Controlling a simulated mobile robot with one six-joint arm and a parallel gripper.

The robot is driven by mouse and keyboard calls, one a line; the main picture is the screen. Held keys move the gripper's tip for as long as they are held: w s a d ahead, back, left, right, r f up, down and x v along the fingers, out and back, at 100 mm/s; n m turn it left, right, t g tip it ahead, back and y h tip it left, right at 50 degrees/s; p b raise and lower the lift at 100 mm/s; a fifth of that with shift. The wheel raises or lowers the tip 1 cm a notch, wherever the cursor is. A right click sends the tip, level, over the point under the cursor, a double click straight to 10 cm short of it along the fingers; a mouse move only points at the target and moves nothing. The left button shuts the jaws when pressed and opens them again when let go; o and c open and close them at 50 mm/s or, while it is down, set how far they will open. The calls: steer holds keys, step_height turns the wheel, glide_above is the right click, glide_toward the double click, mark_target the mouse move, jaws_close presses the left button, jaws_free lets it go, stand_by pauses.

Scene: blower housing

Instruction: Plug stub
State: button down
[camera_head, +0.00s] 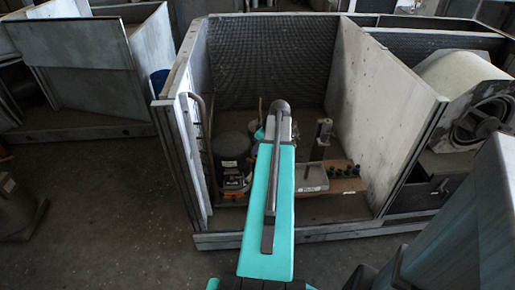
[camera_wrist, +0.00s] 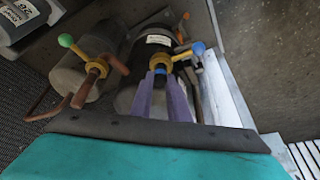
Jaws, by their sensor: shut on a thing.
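In the wrist view, my gripper (camera_wrist: 166,92) has purple fingers shut on a small blue plug (camera_wrist: 160,73). The plug is in line with a yellow collar (camera_wrist: 160,62) in front of a dark cylinder; I cannot tell whether it touches or sits in the stub there. A lever with a blue ball (camera_wrist: 198,48) is close to the right of this collar. To the left, a copper pipe stub (camera_wrist: 83,90) with its own yellow collar and a green-ball lever (camera_wrist: 66,41) stands out from a grey cylinder. In the head view, my arm hides the fingertips.
The work lies inside an open-fronted grey housing (camera_head: 383,110) with tall side walls. A dark rounded compressor (camera_head: 233,147) stands at left inside. A brown board (camera_head: 343,184) with several small dark caps lies at right, beside an upright grey post (camera_head: 322,140). A pale blower (camera_head: 465,85) is outside right.

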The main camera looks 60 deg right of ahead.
steer(key=shift+f, duration=0.45)
stand_by(1.1)
steer(key=c, duration=1.1)
jaws_free()
steer(key=shift+r, duration=0.1)
steer(key=shift+r+p, duration=1.95)
steer(key=shift+r, duration=1.5)
